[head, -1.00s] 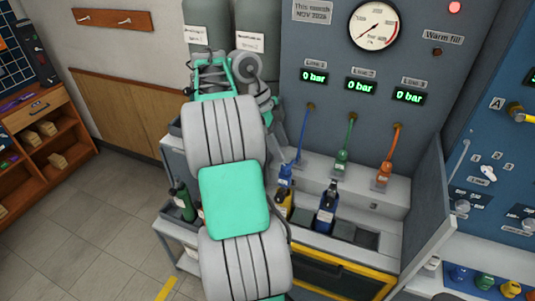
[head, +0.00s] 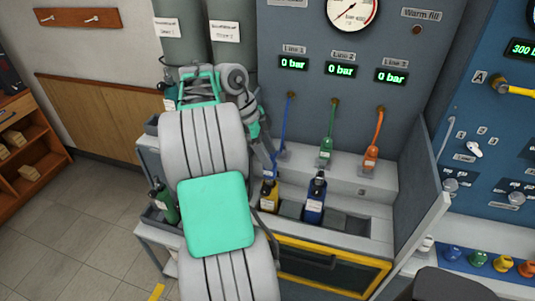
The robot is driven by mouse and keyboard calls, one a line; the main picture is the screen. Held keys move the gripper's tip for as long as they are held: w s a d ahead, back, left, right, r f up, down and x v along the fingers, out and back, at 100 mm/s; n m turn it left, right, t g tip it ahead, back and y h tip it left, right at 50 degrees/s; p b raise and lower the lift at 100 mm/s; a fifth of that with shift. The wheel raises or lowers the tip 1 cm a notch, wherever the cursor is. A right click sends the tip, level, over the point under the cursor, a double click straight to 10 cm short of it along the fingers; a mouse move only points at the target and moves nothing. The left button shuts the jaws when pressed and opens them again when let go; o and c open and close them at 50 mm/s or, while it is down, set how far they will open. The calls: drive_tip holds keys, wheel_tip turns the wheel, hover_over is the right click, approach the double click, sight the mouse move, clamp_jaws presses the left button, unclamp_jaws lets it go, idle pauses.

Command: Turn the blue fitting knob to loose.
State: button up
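The blue fitting (head: 271,173) sits on top of a yellow bottle (head: 269,196) in the left slot of the bench trough. A blue hose (head: 284,122) hangs from the panel just right of it. Its knob is small and partly covered by my gripper. My gripper (head: 268,156) reaches down from the upper left, and its grey end is at or just above the blue fitting. I cannot tell whether it touches the fitting, or whether the fingers are open or shut.
A dark blue bottle (head: 315,199) stands right of the yellow one. Green (head: 327,147) and orange (head: 371,155) hose fittings rest on the bench ledge. The Line 1 display (head: 293,63) reads 0 bar. A grey side panel (head: 415,195) bounds the bench on the right.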

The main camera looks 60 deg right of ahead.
clamp_jaws()
drive_tip(key=shift+n+b, duration=0.3)
drive_tip(key=shift+b, duration=0.05)
idle(0.3)
drive_tip(key=n+h+b, duration=0.1)
drive_tip(key=n+b, duration=0.1)
drive_tip(key=n+t+b, duration=0.1)
drive_tip(key=n, duration=0.1)
drive_tip(key=shift+s+a+f+n+h+b, duration=0.1)
drive_tip(key=shift+a+f+n+h+b, duration=0.1)
drive_tip(key=shift+n+h+b, duration=0.15)
drive_tip(key=n+t+b, duration=0.1)
drive_tip(key=n, duration=0.1)
drive_tip(key=n+h+b, duration=0.1)
drive_tip(key=n+b, duration=0.1)
drive_tip(key=n, duration=0.1)
drive_tip(key=shift+s+r+t, duration=0.15)
drive_tip(key=shift+t, duration=0.25)
drive_tip(key=shift+n+b, duration=0.45)
drive_tip(key=shift+b, duration=0.1)
drive_tip(key=shift+r, duration=0.1)
idle(0.5)
drive_tip(key=shift+o, duration=0.6)
unclamp_jaws()
drive_tip(key=s+p+v, duration=0.1)
drive_tip(key=p+v, duration=0.1)
drive_tip(key=v, duration=0.5)
drive_tip(key=shift+w+a+r, duration=0.25)
drive_tip(key=shift+w+r, duration=0.05)
drive_tip(key=shift+w, duration=0.1)
